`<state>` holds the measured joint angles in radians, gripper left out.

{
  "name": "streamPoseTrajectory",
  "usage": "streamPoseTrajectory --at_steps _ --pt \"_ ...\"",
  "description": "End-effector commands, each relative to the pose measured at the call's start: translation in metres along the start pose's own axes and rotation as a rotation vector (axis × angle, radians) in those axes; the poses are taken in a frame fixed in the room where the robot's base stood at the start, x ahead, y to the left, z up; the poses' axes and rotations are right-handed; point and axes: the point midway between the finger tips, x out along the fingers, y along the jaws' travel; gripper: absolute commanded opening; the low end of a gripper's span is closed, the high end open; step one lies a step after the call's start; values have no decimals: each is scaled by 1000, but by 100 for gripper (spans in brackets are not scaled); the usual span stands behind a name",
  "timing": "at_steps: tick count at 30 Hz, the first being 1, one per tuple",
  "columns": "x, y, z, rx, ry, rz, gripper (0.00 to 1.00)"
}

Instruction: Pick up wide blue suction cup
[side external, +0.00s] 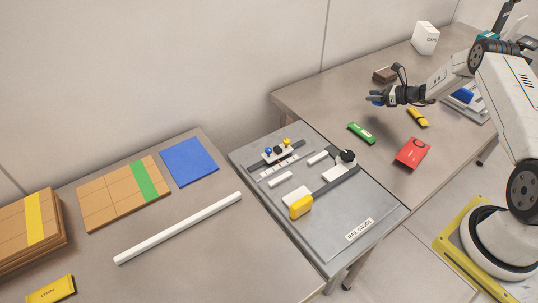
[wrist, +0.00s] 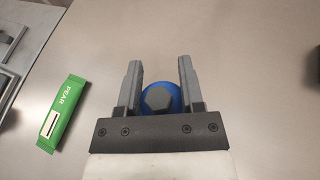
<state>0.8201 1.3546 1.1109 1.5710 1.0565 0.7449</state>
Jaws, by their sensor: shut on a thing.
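The wide blue suction cup (wrist: 173,91) has a grey hexagonal top and sits between the two fingers of my gripper (wrist: 159,66), close to the palm in the wrist view. My gripper is shut on it. In the side view the blue cup (side external: 373,98) shows as a small patch of blue at my gripper (side external: 376,99), over the right-hand table; fingers hide most of it. I cannot tell the exact height above the table. A smaller blue cup (side external: 268,151) and a yellow cup (side external: 287,141) stand on the rack of the grey gauge plate (side external: 340,255).
A green PEAR packet (side external: 361,132) lies close by, also in the wrist view (wrist: 62,113). A red packet (side external: 412,152), a yellow packet (side external: 417,117), a brown block (side external: 384,74) and a white box (side external: 425,37) are on the right-hand table (side external: 310,98).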

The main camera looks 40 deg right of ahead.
Motion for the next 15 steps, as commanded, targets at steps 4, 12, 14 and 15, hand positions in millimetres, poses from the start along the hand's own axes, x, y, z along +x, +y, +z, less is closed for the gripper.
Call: streamPoseTrajectory --at_steps 4,12,14,15 --pt "-12 8 11 0 -1 -2 0" --pt "-37 27 32 0 -2 -1 0" --pt "-44 32 37 -1 -2 -1 0" --pt "-48 35 40 0 -2 -1 0"
